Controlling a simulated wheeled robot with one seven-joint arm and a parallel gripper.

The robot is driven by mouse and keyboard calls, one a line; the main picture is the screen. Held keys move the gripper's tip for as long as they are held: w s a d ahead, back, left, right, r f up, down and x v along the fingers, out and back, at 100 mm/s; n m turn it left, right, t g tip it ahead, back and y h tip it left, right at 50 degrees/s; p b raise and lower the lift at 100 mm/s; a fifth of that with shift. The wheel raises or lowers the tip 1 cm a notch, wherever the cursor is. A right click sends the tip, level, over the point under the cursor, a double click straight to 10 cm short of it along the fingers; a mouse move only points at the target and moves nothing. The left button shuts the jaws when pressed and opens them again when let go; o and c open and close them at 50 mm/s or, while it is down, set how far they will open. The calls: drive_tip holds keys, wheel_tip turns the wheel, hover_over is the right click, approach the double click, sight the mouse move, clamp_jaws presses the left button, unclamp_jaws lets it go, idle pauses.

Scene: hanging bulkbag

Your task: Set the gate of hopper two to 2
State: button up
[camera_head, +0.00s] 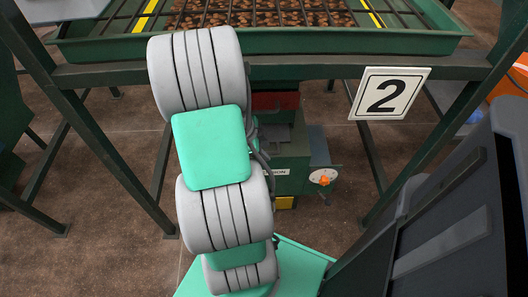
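The sign with a black 2 (389,93) hangs from the front beam of the green hopper (420,43). Below the hopper is a green box (291,177) with a small label, partly hidden by my arm. On its right side is a round white dial (323,176) with an orange knob (325,182). The dial marks are too small to read. My grey and teal arm stands in front, to the left of the dial. My gripper does not show.
The hopper holds brown pieces under a dark grate (300,19). Dark green frame legs (112,155) slope down on both sides. A dark grey bin-like object (455,215) stands at the lower right. Brown floor (348,200) shows right of the dial.

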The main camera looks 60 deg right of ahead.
drive_tip(key=shift+f, duration=0.1)
clamp_jaws()
idle(0.3)
drive_tip(key=shift+s, duration=0.1)
idle(1.0)
